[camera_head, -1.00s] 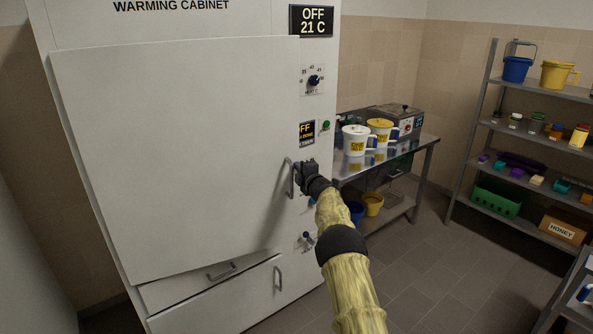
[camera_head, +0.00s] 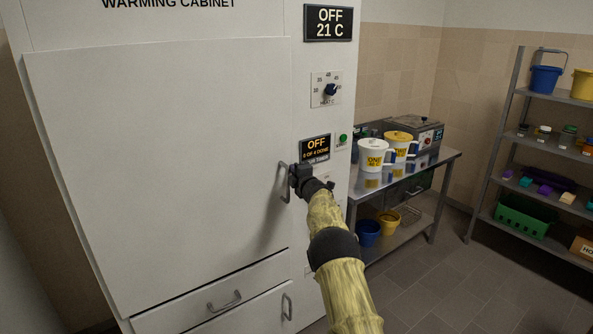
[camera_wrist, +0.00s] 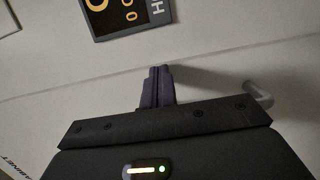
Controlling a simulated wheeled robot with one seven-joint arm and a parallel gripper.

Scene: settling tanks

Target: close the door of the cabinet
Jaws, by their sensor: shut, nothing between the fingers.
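The warming cabinet (camera_head: 318,120) is white and stands on the left in the head view. Its large upper door (camera_head: 150,160) looks shut or almost shut, lying close to the cabinet front; a small gap cannot be ruled out. The bar handle (camera_head: 284,183) is near the door's right edge. My gripper (camera_head: 294,174) is at that edge, just right of the handle. In the wrist view its dark fingers (camera_wrist: 157,82) are together and empty, close to the door's edge seam, with the handle (camera_wrist: 262,95) beside them. Whether the fingertips touch the door is unclear.
Control panels, with a dial (camera_head: 329,90) and timer display (camera_head: 315,148), sit right of the door. Below is a drawer (camera_head: 215,295) with its own handle. A steel table (camera_head: 425,165) with mugs stands right, shelves (camera_head: 530,145) beyond. Floor between is clear.

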